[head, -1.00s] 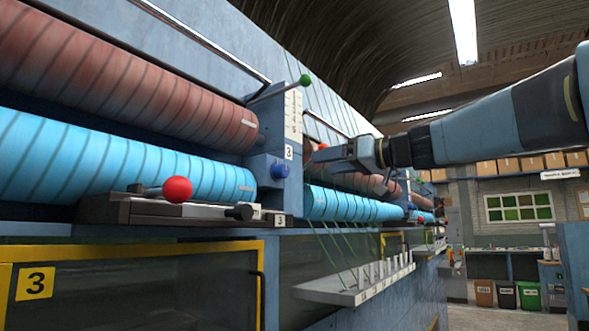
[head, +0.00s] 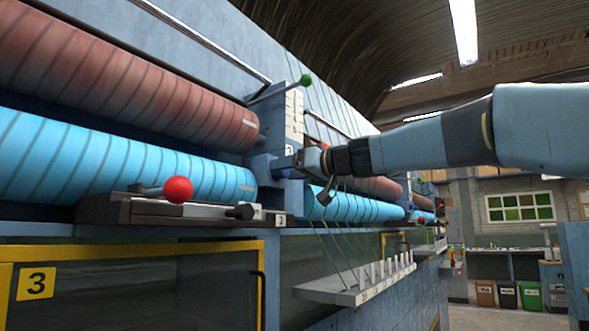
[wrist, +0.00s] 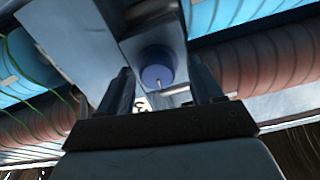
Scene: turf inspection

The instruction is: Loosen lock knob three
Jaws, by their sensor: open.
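Lock knob three is a dark blue round knob (wrist: 157,68) on a grey-blue block of the machine's upright post. In the wrist view it sits between and beyond my two open fingers, with a small pale pin at its edge. My gripper (wrist: 162,88) is open, and no contact with the knob can be made out. In the head view my gripper (head: 305,170) is up close to the post from the right and hides most of the knob. The number label by the knob is partly covered.
Red-brown roller (head: 130,75) and bright blue roller (head: 120,160) run left of the post. A red ball handle (head: 178,189) stands on a dark rail below. A green-tipped lever (head: 305,81) sticks out above. A shelf with white pegs (head: 355,285) is below right.

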